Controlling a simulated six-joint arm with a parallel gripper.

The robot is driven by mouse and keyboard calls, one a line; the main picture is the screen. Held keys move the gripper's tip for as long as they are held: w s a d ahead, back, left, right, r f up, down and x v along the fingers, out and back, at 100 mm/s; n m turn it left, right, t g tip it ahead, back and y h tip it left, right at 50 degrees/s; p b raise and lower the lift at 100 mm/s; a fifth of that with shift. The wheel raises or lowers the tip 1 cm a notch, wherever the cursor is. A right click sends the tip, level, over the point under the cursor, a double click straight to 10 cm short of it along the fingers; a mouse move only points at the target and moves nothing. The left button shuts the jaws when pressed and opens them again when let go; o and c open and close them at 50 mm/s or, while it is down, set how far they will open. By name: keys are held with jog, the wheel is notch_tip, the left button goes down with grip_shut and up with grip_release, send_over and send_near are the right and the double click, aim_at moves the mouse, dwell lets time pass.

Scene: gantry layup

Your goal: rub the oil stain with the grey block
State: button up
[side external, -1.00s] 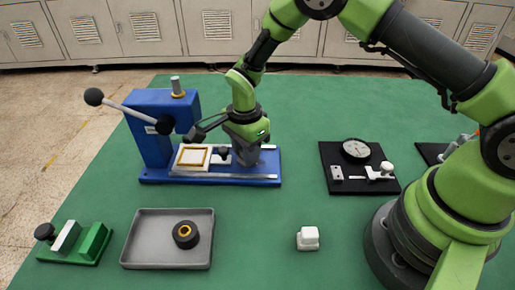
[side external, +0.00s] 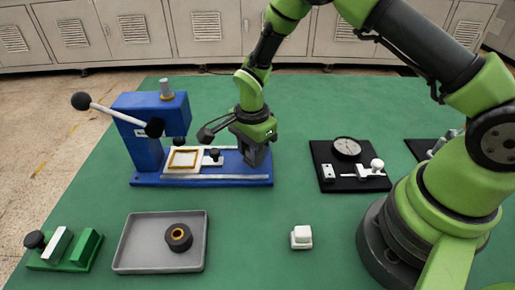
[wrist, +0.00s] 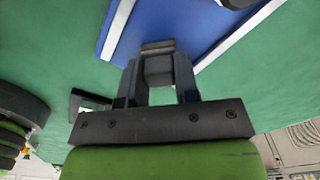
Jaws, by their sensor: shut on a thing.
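My gripper (side external: 257,158) points down over the right end of the blue press base (side external: 205,181). In the wrist view my gripper (wrist: 158,62) is shut on the grey block (wrist: 159,71), which sits between the two dark fingers. The blue base lies beyond the block in that view. In the side view the block is hard to tell from the fingers, and I cannot tell whether it touches the surface below. I cannot make out the oil stain in either view.
A blue press with a lever (side external: 112,113) stands left of my gripper, with a framed white pad (side external: 184,158) on its base. A grey tray (side external: 137,244) holds a black ring (side external: 178,237). A white block (side external: 301,237) and a black gauge plate (side external: 325,155) stand right.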

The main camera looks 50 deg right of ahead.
aim_at(235, 162)
jog(key=shift+w+a, duration=1.35)
jog(key=shift+a, duration=0.05)
notch_tip(235, 162, up, 8)
jog(key=shift+s, duration=0.1)
